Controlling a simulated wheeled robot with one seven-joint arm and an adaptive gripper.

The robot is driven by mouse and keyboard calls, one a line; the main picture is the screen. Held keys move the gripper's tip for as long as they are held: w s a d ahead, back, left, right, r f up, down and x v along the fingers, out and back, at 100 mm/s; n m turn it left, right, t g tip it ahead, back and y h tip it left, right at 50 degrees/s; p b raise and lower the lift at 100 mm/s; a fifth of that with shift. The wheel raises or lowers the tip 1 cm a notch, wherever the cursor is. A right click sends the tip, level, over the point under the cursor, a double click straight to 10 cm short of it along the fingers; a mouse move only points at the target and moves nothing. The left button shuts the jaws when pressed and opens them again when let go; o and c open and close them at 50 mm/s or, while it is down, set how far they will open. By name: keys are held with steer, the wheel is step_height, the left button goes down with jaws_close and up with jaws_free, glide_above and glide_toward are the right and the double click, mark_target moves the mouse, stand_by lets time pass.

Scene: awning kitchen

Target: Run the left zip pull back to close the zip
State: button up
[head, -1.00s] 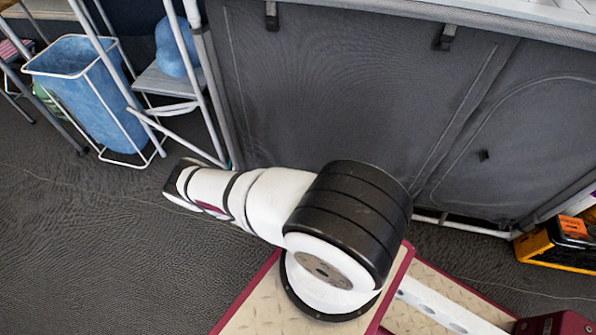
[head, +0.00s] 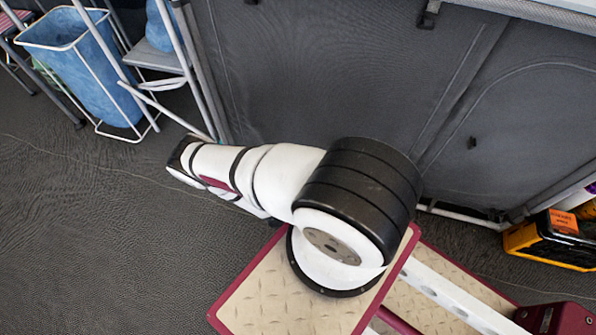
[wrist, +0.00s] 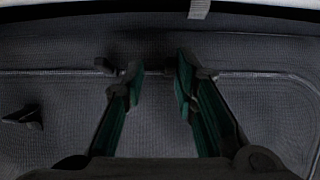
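A grey fabric cupboard front (head: 340,80) fills the upper middle and right of the head view. A pale zip seam (wrist: 60,73) runs across the wrist view and curves down at the right. My gripper (wrist: 160,72) is open over this seam, its two dark green fingers apart on either side of a small dark patch. I cannot tell whether that patch is a zip pull. A small dark piece (wrist: 104,65) shows beside the left fingertip. A black tab (wrist: 28,116) sticks out lower left. In the head view my gripper is hidden and a black tab (head: 473,143) shows on the right panel.
A blue laundry bag (head: 95,75) in a white wire frame stands at the left, next to a metal-legged rack (head: 160,58). A yellow and black crate (head: 555,240) stands at the right. The dark floor at lower left is clear.

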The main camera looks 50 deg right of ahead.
steer(key=shift+w, duration=0.15)
steer(key=shift+a, duration=0.15)
steer(key=v, duration=1.2)
steer(key=shift+f, duration=0.1)
